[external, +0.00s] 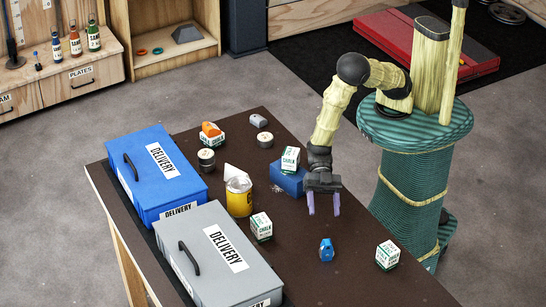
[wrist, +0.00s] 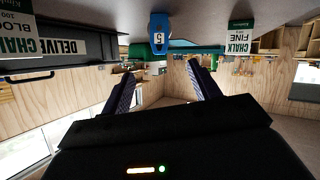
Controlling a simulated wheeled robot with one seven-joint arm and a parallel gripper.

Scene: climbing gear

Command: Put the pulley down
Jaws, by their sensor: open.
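A small blue device marked 5, which looks like the pulley (external: 326,249), stands on the dark table in front of my gripper. It also shows in the wrist view, near the top middle (wrist: 159,32). My gripper (external: 324,204) is open and empty above the table, with its two purple fingers apart. In the wrist view the fingers (wrist: 158,88) have nothing between them. The pulley is apart from the fingers, on the table. A similarly shaped orange device (external: 210,129) sits on a chalk box at the back of the table.
A blue delivery box (external: 150,185) and a grey delivery box (external: 205,268) line the table's left side. Chalk boxes stand near the gripper (external: 290,160), at centre (external: 261,227) and at right (external: 387,255). A yellow can (external: 239,200) and a blue block (external: 286,182) stand behind.

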